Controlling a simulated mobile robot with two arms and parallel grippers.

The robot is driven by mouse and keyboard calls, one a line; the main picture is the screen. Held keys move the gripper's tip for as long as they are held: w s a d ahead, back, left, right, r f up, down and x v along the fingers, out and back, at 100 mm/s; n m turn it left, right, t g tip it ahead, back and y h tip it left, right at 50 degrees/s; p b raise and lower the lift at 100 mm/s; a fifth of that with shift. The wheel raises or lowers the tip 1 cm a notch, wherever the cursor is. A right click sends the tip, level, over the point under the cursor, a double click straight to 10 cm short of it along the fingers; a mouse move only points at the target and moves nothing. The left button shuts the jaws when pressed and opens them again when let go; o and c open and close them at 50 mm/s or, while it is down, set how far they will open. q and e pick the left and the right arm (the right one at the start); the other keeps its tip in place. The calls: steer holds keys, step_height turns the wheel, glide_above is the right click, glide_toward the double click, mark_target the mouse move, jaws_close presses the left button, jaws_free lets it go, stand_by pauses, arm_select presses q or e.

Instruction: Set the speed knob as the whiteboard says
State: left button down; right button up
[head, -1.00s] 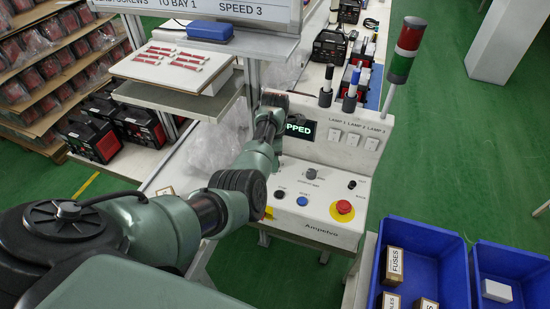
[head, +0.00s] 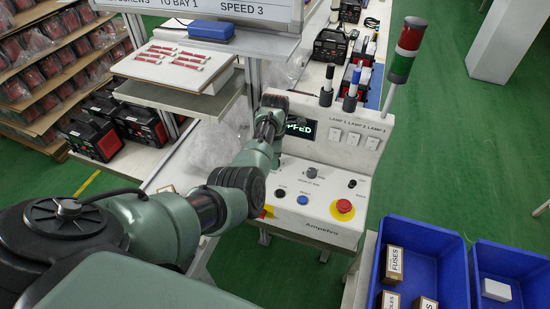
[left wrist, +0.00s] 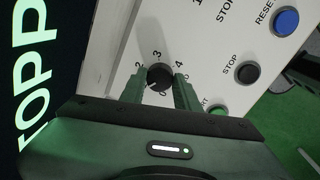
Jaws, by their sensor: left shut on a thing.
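The whiteboard (head: 240,13) at the top of the head view shows "SPEED 3"; its upper part is cut off. The speed knob (left wrist: 159,78) is a small round black knob on the pale control panel (left wrist: 107,50), with a number scale around it; 2, 3 and 4 are readable. My left gripper (left wrist: 160,74) has one finger on each side of the knob and is shut on it. A pale mark shows at the knob's lower left, but its exact setting is hard to read. In the head view my left arm hides this knob. My right gripper is not in view.
The console (head: 318,227) carries a red emergency stop button (head: 344,207), a blue reset button (head: 302,200) and another knob (head: 311,172). A lit display (head: 301,127) is partly covered by my arm. A signal tower (head: 406,50) and blue bins (head: 425,239) stand at the right.

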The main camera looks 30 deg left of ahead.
arm_select(q)
steer(key=shift+r+m, duration=0.1)
steer(key=shift+m, duration=0.6)
steer(key=m+p, duration=0.1)
steer(key=m, duration=0.2)
steer(key=shift+a+m+p, duration=0.1)
steer(key=shift+m+p, duration=0.2)
steer(key=m, duration=0.3)
steer(key=shift+m+p, duration=0.3)
steer(key=m, duration=0.2)
steer(key=shift+m, duration=0.3)
steer(key=m, duration=0.5)
steer(key=shift+h, duration=0.3)
steer(key=m+b, duration=0.1)
steer(key=m, duration=0.5)
steer(key=shift+w+m+g, duration=0.1)
steer(key=shift+m+g, duration=0.2)
steer(key=shift+m, duration=0.1)
